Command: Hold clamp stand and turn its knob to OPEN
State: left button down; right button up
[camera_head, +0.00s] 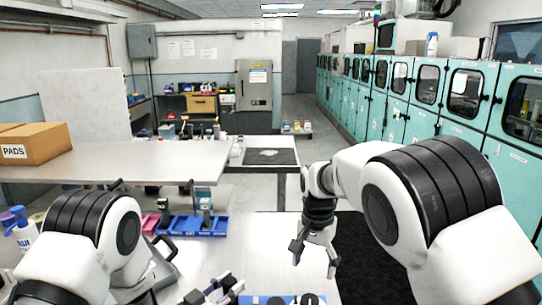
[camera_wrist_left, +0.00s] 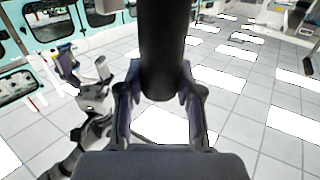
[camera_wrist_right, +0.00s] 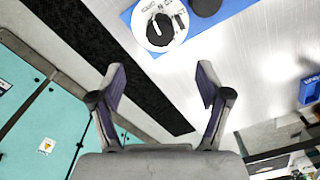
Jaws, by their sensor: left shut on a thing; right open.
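The clamp stand's dark post (camera_wrist_left: 163,45) stands between the fingers of my left gripper (camera_wrist_left: 158,85), which is shut on it. In the head view my left gripper (camera_head: 230,287) is at the bottom edge. The stand's blue base (camera_wrist_right: 235,14) is cut off by the top edge of the right wrist view; a strip of it shows in the head view (camera_head: 262,300). On the base is a white dial with a black knob (camera_wrist_right: 161,29).
A blue bin tray (camera_head: 190,226) and a red bin stand at the table's back left. A spray bottle (camera_head: 20,232) is at the far left. The steel tabletop (camera_head: 255,250) is clear between tray and right gripper.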

aim_at(310, 299)
notch_tip(310, 299, down, 13)
jog(key=shift+r+n, duration=0.2)
jog(key=shift+n, duration=1)
jog(key=shift+a, duration=0.1)
grip_shut()
